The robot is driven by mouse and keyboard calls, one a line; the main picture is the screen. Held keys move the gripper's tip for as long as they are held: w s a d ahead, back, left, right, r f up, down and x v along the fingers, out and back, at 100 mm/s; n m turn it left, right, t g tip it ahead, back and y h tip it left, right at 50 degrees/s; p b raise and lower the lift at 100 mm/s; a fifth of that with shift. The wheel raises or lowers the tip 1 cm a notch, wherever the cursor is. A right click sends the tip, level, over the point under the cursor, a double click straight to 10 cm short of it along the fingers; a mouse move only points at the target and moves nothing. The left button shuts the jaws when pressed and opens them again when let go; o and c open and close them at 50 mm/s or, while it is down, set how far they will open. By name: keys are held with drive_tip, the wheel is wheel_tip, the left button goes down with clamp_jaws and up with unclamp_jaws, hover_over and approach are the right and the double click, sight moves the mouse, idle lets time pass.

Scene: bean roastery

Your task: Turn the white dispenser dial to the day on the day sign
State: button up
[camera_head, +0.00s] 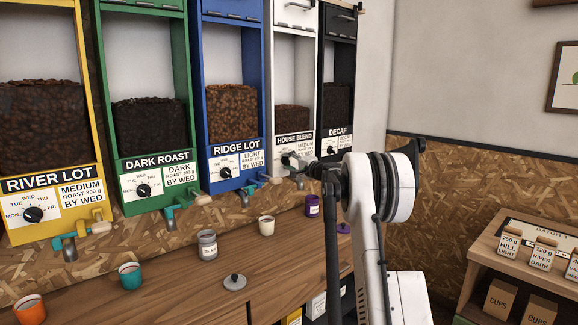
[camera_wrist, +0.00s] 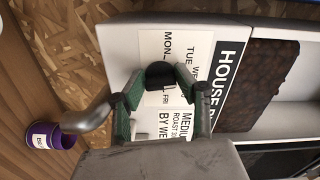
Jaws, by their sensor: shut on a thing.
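The white dispenser (camera_head: 295,75) is labelled HOUSE BLEND and stands between the blue and black ones. Its black dial (camera_wrist: 158,74) sits on a white day scale (camera_wrist: 192,47), where MON, TUE and FRI can be read; WED is partly cut off. My gripper (camera_head: 293,160) is at the dial, and in the wrist view its green-padded fingers (camera_wrist: 160,84) are shut on the dial from both sides. The dial's pointer is hidden, so I cannot tell its day. A label beside the scale (camera_wrist: 177,124) reads MEDIUM ROAST, BY WED. I cannot make out a separate day sign.
Yellow, green, blue (camera_head: 199,80) and black (camera_head: 353,60) dispensers flank the white one, with taps below. On the wooden counter (camera_head: 190,285) stand several small cups, a grey jar (camera_head: 208,245) and a lid (camera_head: 235,282).

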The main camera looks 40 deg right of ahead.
drive_tip(key=m, duration=0.3)
drive_tip(key=m+b, duration=0.1)
drive_tip(key=shift+w+r+m, duration=0.1)
drive_tip(key=shift+r+m, duration=0.15)
drive_tip(key=shift+m, duration=0.05)
drive_tip(key=m, duration=0.4)
drive_tip(key=shift+r+m, duration=0.1)
drive_tip(key=shift+m, duration=0.2)
drive_tip(key=m+b, duration=0.1)
drive_tip(key=m, duration=0.3)
drive_tip(key=shift+d+r+m, duration=0.1)
drive_tip(key=shift+r+m, duration=0.05)
drive_tip(key=shift+m, duration=0.15)
drive_tip(key=shift+d+m, duration=0.1)
drive_tip(key=shift+m, duration=2)
drive_tip(key=o, duration=1.1)
drive_tip(key=shift+w, duration=0.1)
drive_tip(key=shift+o, duration=0.2)
